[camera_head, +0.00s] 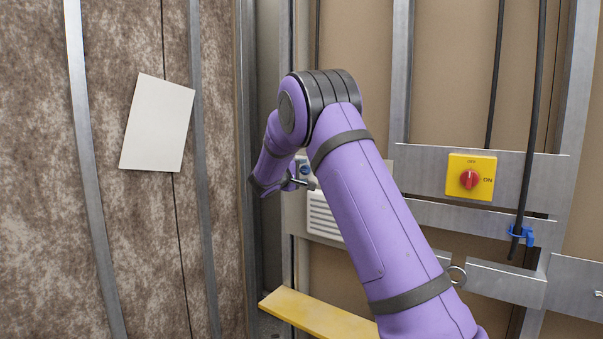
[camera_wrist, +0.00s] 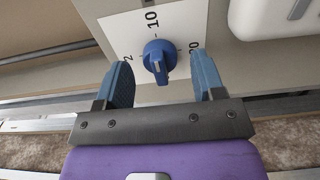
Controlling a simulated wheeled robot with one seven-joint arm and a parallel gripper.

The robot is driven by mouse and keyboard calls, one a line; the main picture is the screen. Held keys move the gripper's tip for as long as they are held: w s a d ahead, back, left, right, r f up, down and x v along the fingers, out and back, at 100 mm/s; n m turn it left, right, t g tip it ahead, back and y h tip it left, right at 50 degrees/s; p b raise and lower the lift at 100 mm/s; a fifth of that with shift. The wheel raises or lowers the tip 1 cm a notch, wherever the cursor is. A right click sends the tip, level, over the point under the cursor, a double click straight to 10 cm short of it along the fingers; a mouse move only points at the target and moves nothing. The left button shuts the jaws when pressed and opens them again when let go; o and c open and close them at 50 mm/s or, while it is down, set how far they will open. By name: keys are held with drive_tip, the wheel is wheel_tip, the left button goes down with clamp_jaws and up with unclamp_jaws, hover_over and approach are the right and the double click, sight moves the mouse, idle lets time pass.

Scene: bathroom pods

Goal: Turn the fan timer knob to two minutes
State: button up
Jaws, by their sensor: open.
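The fan timer knob (camera_wrist: 159,58) is blue and round with a raised grip bar, on a white plate (camera_wrist: 122,32) in the wrist view. The plate carries a "10" above the knob, a "2" at its left and a partly hidden number ending in 0 at its right. A pale line on the grip bar points down in the picture. My gripper (camera_wrist: 163,80) is open, its blue fingers on either side of the knob, apart from it. In the head view the knob (camera_head: 305,169) shows small and blue beside my purple arm, which hides much around it.
A white louvred unit (camera_head: 322,215) sits below the knob. A yellow switch box (camera_head: 470,178) with a red knob is on a metal rail to the right, near hanging black cables (camera_head: 533,110). A yellow board (camera_head: 318,315) lies low in front. Metal studs stand around.

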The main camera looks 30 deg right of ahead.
drive_tip(key=shift+w+d, duration=0.2)
drive_tip(key=shift+d, duration=0.25)
drive_tip(key=c, duration=0.9)
drive_tip(key=shift+n, duration=0.3)
